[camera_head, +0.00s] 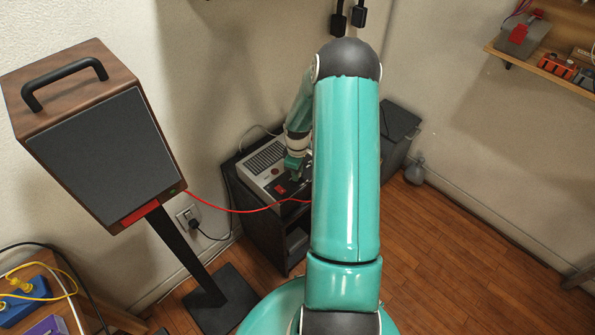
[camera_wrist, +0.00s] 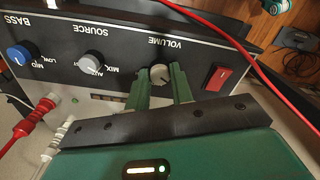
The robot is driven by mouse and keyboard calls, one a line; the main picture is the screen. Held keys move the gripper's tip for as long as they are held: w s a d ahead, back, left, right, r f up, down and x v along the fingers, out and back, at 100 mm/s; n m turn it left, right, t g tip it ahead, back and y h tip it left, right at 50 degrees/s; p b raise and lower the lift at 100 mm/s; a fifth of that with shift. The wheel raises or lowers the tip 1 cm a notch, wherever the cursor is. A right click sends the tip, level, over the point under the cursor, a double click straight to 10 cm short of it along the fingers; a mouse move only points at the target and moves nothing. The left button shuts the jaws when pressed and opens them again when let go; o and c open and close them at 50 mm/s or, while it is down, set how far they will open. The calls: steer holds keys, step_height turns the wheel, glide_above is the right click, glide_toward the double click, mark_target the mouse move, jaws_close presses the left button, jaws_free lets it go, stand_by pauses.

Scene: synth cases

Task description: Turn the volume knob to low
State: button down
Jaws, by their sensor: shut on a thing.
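The volume knob (camera_wrist: 160,75) is a small pale grey knob on the amplifier's dark front panel (camera_wrist: 125,62), under the upside-down word VOLUME in the wrist view. My gripper (camera_wrist: 160,77) has its two green fingers on either side of the knob and is shut on it. No low or high marks can be read around the knob, and the fingers hide part of its surroundings. In the head view the amplifier (camera_head: 262,160) sits on a dark cabinet, with my gripper (camera_head: 292,166) at its panel; the knob is hidden there.
A source knob (camera_wrist: 97,63) and a blue bass knob (camera_wrist: 20,55) are on one side, a red switch (camera_wrist: 218,77) on the other. Red (camera_wrist: 45,103) and white plugs stick out nearby. A red cable (camera_head: 240,209) runs from the speaker (camera_head: 95,150) towards the amplifier.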

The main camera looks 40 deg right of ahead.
stand_by(0.3)
steer(key=c, duration=1.2)
jaws_free()
step_height(320, 180, up, 14)
steer(key=shift+f, duration=0.1)
